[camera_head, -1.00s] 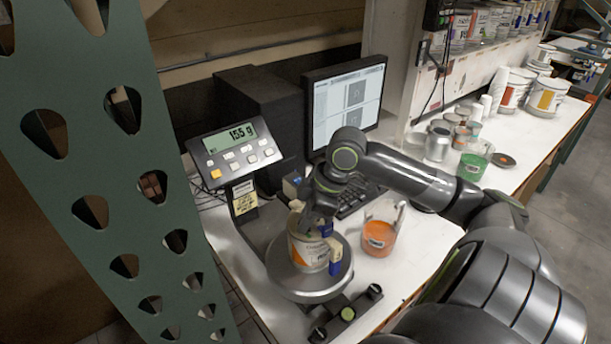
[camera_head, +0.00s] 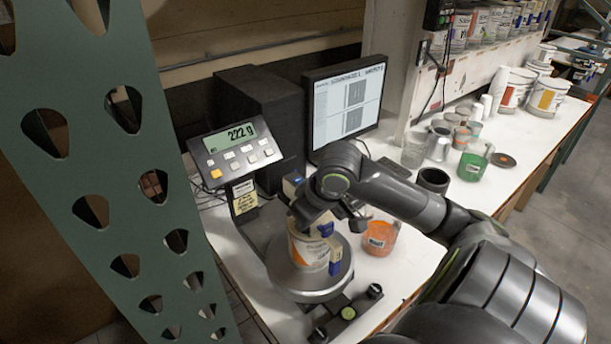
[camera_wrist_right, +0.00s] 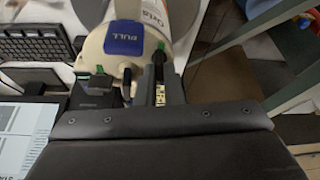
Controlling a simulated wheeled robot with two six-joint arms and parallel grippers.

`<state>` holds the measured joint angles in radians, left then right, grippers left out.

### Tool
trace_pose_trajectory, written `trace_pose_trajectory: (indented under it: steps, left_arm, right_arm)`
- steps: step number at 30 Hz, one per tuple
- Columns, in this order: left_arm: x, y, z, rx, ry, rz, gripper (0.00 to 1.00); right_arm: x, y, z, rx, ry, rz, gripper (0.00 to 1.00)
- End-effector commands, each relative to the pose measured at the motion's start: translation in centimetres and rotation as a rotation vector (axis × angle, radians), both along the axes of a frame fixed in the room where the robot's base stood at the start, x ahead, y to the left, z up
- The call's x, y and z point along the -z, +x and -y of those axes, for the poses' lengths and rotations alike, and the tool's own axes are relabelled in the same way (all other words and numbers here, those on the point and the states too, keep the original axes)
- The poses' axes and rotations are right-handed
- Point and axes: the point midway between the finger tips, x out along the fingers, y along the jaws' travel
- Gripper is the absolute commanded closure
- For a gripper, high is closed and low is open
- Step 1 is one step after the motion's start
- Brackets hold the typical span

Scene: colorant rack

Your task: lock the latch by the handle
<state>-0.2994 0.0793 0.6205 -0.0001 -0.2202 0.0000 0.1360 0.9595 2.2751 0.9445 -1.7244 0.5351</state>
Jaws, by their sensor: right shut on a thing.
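A white can (camera_head: 303,250) with an orange-marked label stands upright on the round scale plate (camera_head: 310,290). Blue tabs show on its lid side and front (camera_head: 335,268). In the right wrist view, the can's cream lid (camera_wrist_right: 100,48) carries a blue "PULL" tab (camera_wrist_right: 124,38) and a small dark handle (camera_wrist_right: 127,84). My right gripper (camera_wrist_right: 128,88) is over the lid, with one finger on each side of the handle, and appears shut on it. In the head view the right gripper (camera_head: 310,208) covers the lid top, so the latch state is hidden. My left gripper is not in view.
The scale display (camera_head: 238,145) reads 222 g. A monitor (camera_head: 346,105) and keyboard stand behind. An orange cup (camera_head: 378,240) is close right of the scale. Several cups and cans, including a green one (camera_head: 474,162), stand farther right. A green perforated upright (camera_head: 90,190) fills the left.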

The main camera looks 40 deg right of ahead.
Motion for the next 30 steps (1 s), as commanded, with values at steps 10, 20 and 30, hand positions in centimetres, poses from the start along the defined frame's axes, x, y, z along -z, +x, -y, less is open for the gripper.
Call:
trace_pose_trajectory:
  steps: [10,20,30]
  left_arm:
    - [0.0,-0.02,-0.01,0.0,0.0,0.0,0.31]
    - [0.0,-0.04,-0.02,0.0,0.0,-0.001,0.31]
    - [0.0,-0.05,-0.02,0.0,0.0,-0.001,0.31]
  right_arm:
    - [-0.02,-0.01,-0.02,0.04,0.0,0.0,1.0]
    - [-0.01,0.0,-0.01,0.039,0.0,0.0,0.85]
    - [-0.01,0.0,-0.01,0.038,-0.001,-0.001,0.7]
